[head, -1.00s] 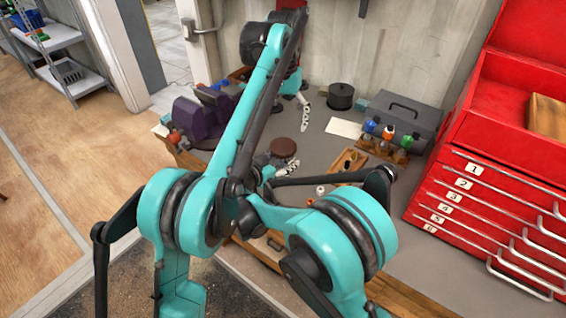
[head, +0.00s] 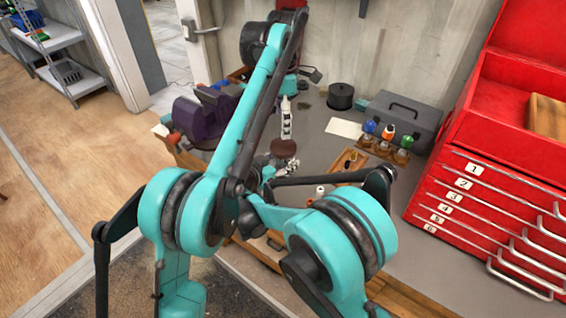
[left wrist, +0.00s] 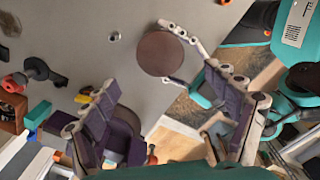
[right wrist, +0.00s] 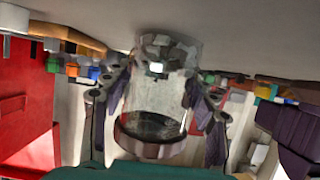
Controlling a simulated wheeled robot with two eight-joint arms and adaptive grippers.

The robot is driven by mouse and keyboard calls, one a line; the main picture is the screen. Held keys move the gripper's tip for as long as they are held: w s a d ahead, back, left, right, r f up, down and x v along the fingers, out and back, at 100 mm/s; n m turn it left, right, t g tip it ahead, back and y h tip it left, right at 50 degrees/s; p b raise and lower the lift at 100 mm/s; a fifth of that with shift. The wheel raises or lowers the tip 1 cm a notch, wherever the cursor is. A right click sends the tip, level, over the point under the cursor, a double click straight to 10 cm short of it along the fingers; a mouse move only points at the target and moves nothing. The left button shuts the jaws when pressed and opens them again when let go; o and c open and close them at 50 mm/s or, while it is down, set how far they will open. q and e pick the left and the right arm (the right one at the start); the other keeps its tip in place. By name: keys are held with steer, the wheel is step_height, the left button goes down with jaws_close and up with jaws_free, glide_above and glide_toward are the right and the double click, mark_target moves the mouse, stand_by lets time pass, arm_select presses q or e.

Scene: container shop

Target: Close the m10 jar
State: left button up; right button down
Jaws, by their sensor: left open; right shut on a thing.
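The jar (right wrist: 155,95) is clear, with a brown lid (right wrist: 150,145) on its mouth; the right wrist view shows it upside down. My right gripper (right wrist: 158,88) is shut around the jar's sides. From above, the lid is a brown disc in the head view (head: 283,148) and in the left wrist view (left wrist: 161,54), with right fingers beside it. My left gripper (left wrist: 162,82) is open and empty, its fingers spread on either side of the lid's direction. In the head view its pale fingers (head: 287,118) are just behind the lid. I cannot tell how tightly the lid sits.
A purple vise (head: 202,115) stands left on the grey bench. A rack of small coloured-cap bottles (head: 385,148), a grey toolbox (head: 405,112) and a black spool (head: 340,96) are at the back. A red drawer cabinet (head: 485,215) closes off the right. A paper sheet (head: 344,127) lies flat.

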mark_target(283, 146)
stand_by(0.4)
arm_select(q)
steer(key=shift+f, duration=4)
steer(key=shift+c, duration=0.4)
steer(key=c, duration=1.1)
